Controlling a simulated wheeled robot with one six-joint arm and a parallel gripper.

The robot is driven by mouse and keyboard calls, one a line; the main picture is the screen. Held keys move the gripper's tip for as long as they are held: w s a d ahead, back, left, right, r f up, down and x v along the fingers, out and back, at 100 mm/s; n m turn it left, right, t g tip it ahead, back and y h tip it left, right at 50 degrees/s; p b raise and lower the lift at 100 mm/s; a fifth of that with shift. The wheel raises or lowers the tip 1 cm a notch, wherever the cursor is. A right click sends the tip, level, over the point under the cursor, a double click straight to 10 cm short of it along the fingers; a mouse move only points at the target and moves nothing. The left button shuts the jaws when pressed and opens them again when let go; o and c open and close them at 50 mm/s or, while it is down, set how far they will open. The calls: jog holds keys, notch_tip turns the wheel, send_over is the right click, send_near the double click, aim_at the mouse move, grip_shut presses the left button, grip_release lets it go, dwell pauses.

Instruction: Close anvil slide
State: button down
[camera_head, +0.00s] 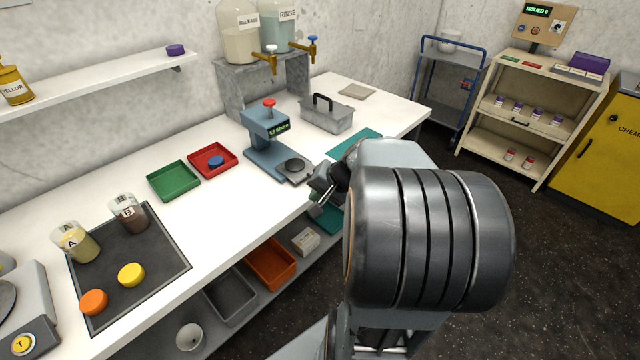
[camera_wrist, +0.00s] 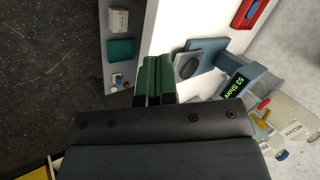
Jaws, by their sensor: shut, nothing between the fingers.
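The blue-grey hardness tester (camera_head: 265,133) stands on the white bench, with a red knob on top and a lit green display. Its anvil slide (camera_head: 299,178) sticks out at the front, toward the bench edge. A dark round disc (camera_head: 293,164) lies on the slide; in the wrist view the disc (camera_wrist: 187,66) shows left of the tester (camera_wrist: 236,80). My gripper (camera_head: 318,190) is beside the slide's outer end, near the bench's front edge. In the wrist view its green-padded fingers (camera_wrist: 155,72) are together and empty. I cannot tell whether they touch the slide.
A red tray (camera_head: 213,160) and a green tray (camera_head: 174,181) lie left of the tester. A grey handled box (camera_head: 326,115) stands behind to its right. An orange bin (camera_head: 270,262) sits on the shelf below. The bench between tester and green tray is partly clear.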

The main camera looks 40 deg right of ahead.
jog(key=d+f+m+t+h, duration=0.1)
jog(key=d+m, duration=0.2)
jog(key=d, duration=0.2)
jog(key=d+f+m+t, duration=0.2)
jog(key=d, duration=0.4)
jog(key=w+r+p+x, duration=0.1)
jog(key=r+x, duration=0.1)
jog(key=x, duration=1)
jog(key=shift+w+h, duration=0.3)
jog(key=shift+w, duration=0.05)
